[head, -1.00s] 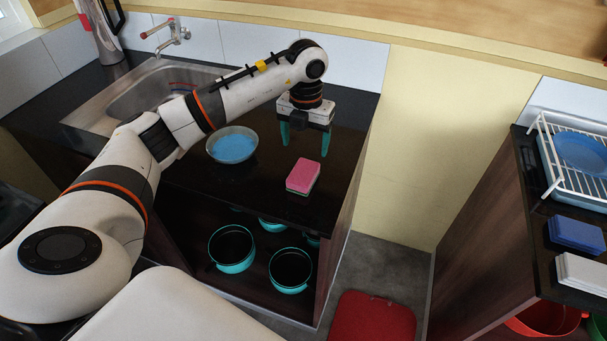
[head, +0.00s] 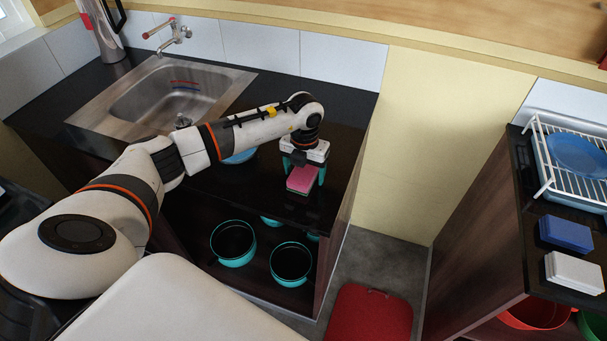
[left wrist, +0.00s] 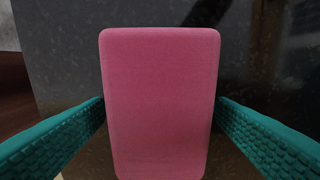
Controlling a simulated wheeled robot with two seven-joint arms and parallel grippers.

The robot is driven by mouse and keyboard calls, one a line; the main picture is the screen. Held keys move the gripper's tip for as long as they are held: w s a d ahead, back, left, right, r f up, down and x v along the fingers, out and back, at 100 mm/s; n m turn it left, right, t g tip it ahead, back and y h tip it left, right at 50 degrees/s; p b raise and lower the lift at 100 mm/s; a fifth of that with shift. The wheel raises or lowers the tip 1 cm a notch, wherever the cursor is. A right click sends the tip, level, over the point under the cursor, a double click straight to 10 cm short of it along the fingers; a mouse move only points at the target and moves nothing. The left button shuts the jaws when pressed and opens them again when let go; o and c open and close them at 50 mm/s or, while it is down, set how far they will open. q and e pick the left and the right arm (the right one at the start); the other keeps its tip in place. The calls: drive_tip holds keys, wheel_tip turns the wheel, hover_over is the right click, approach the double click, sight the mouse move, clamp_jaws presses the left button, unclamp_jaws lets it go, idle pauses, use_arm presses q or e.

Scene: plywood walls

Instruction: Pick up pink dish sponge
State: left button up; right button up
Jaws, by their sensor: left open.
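The pink dish sponge (head: 302,179) lies on the black counter near its front right edge. In the left wrist view the pink sponge (left wrist: 160,100) fills the middle, with its pink face toward the camera. My left gripper (head: 304,178) is open, with its teal fingers on either side of the sponge. In the left wrist view the fingers of my left gripper (left wrist: 160,127) flank the sponge, with a narrow gap showing on each side. The gripper's body hides the far end of the sponge in the head view. My right gripper is not in view.
A blue bowl (head: 240,156) is mostly hidden behind my left arm. The steel sink (head: 100,104) is at the back left. Teal pots (head: 233,243) stand on the shelf below. A blue sponge (head: 566,234) and a white sponge (head: 575,271) lie on the right counter by a dish rack (head: 543,150).

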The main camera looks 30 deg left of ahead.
sight(305, 170)
use_arm(q)
drive_tip(key=c, duration=1.1)
drive_tip(key=shift+o, duration=0.2)
drive_tip(key=shift+r, duration=0.1)
wheel_tip(305, 170, up, 9)
drive_tip(key=b, duration=0.2)
drive_tip(key=shift+b, duration=0.3)
drive_tip(key=shift+r, duration=0.45)
